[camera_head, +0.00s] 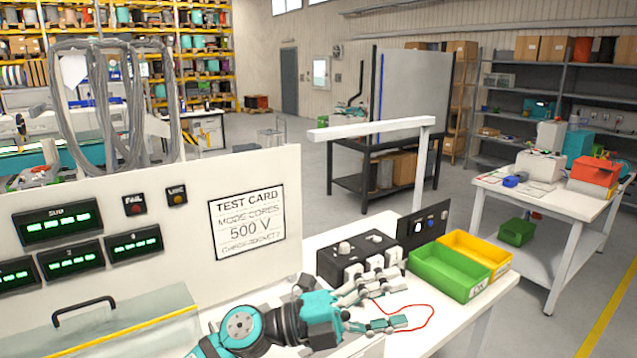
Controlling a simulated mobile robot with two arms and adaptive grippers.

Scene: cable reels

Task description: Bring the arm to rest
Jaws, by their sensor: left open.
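My left arm (240,332) comes in from the bottom of the head view, in teal, black and grey. Its gripper (398,297) is open, with its fingers spread over the white bench top (455,314). The upper finger is in front of a black box with knobs (345,262) and hides part of it. A thin red wire (428,318) loops beside the fingers. I cannot tell whether they touch it. I see nothing held between the fingers. My right gripper is not in view.
A green bin (448,275) and a yellow bin (480,252) stand right of the gripper. A white panel with a test card (247,222) and green displays rises at left. A clear cover with a black handle (83,308) lies below it. A white post stands behind the bins.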

